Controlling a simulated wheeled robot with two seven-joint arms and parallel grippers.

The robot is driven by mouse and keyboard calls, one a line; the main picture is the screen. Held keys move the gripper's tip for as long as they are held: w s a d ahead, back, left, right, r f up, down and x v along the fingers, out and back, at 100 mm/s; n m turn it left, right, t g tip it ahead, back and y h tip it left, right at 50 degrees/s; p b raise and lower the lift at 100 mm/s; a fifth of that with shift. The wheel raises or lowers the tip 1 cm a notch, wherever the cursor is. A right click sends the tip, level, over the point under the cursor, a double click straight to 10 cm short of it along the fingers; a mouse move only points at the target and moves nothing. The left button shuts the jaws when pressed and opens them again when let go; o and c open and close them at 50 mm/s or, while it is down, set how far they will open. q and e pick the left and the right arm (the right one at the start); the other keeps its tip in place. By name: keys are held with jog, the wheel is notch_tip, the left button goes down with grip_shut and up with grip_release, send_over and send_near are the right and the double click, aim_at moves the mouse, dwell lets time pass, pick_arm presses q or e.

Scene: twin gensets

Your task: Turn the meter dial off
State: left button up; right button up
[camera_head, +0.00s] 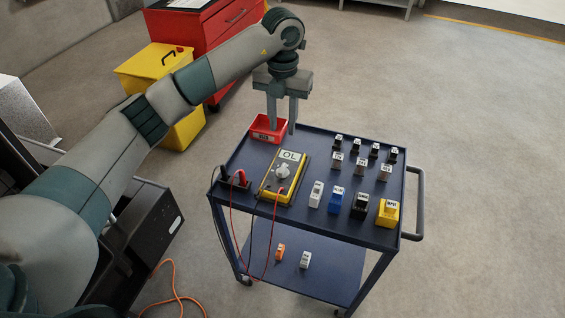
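The yellow-edged meter (268,190) lies on the left part of the blue cart's top. Its display reads "OL". The pale round dial (283,172) sits in the middle of its face; its exact setting is too small to read. My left gripper (281,130) points down above the cart's back left, beyond the meter and beside a small red bin. Its two fingers are apart with nothing seen between them, and they do not touch the dial. My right gripper is not in view.
The blue cart (318,142) carries several small black, white, blue and yellow blocks to the right of the meter. A red bin (262,134) stands behind it. Red and black leads (233,200) hang over the left edge. A yellow bin (140,66) and red cabinet (218,25) stand behind.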

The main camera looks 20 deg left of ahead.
aim_at(283, 168)
pick_arm(q)
notch_tip(283, 168, down, 15)
jog(key=p, duration=0.4)
jog(key=shift+r, duration=0.15)
jog(key=shift+f+p, duration=0.35)
jog(key=shift+f, duration=0.2)
jog(key=shift+c, duration=0.3)
grip_shut()
